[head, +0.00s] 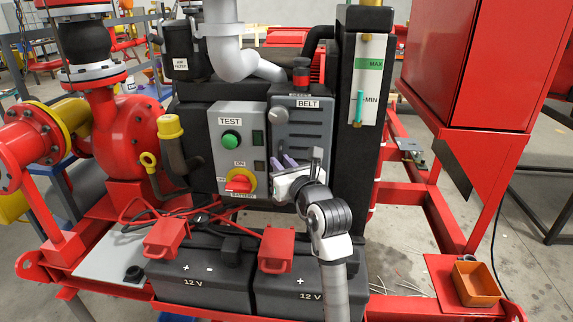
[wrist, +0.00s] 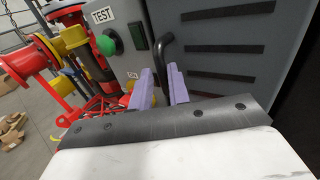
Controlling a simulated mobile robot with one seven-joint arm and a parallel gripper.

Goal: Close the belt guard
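The belt guard (head: 303,133) is a grey slatted panel labelled BELT, to the right of the TEST panel in the head view. In the wrist view the guard (wrist: 222,45) fills the upper right. A black bent handle (wrist: 163,58) stands at the guard's left edge. My gripper (head: 283,161) is at the guard's lower left in the head view. In the wrist view my gripper (wrist: 162,82) has its two purple fingers close together, one on each side of the handle, and it appears shut on it. Whether the guard is flush with its frame is hard to tell.
The TEST panel (head: 239,148), with a green button and a red-yellow switch, stands just left of the guard. Black 12 V batteries (head: 205,280) with red terminal covers sit below. A level gauge column (head: 361,100) stands close on the right. An orange bin (head: 475,284) is at lower right.

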